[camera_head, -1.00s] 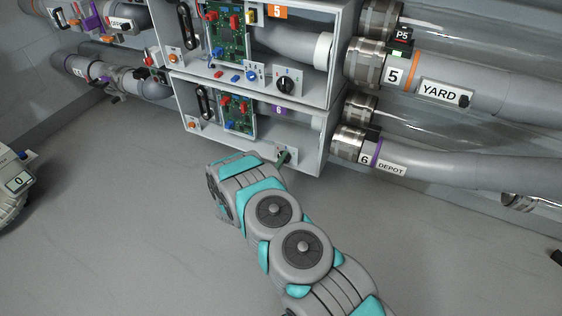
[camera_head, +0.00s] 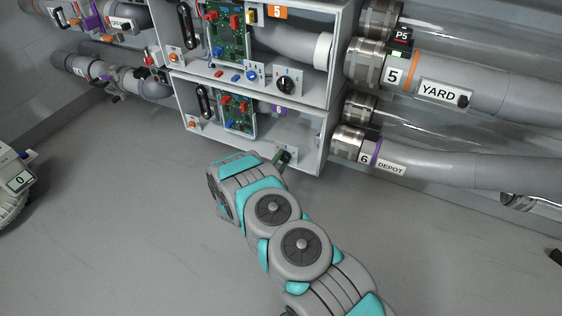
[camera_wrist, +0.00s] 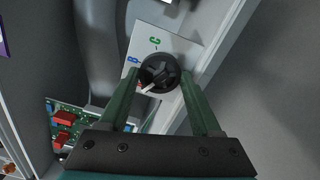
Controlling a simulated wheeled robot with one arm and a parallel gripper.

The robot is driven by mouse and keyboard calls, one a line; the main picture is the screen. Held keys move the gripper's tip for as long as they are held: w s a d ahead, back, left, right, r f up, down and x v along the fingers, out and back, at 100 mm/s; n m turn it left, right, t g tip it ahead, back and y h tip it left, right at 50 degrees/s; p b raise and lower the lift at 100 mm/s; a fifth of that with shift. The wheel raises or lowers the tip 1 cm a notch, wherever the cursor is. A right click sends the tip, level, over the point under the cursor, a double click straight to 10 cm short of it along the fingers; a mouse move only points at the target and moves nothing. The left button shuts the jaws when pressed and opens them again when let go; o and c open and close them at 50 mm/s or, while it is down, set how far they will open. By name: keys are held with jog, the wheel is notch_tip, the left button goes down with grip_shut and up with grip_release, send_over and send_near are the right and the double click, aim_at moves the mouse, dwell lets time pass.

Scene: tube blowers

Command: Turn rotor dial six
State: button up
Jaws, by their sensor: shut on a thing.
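Rotor dial six is a round black knob (camera_wrist: 160,72) on a white plate (camera_wrist: 178,45) in the wrist view. A green C and a blue B show on the plate above and left of it. My gripper (camera_wrist: 161,77) is shut on the dial, one green finger on each side. In the head view my gripper (camera_head: 280,158) reaches into the lower box (camera_head: 305,150), marked 6, and the dial (camera_head: 287,156) is partly covered.
The upper box marked 5 (camera_head: 342,60) sits directly above, with its own black dial (camera_head: 286,84). A circuit board (camera_head: 238,114) is left of dial six. The pipe labelled DEPOT (camera_head: 440,171) runs right. The floor (camera_head: 110,230) in front is clear.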

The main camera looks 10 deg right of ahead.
jog(key=shift+f, duration=0.1)
jog(key=o, duration=1.4)
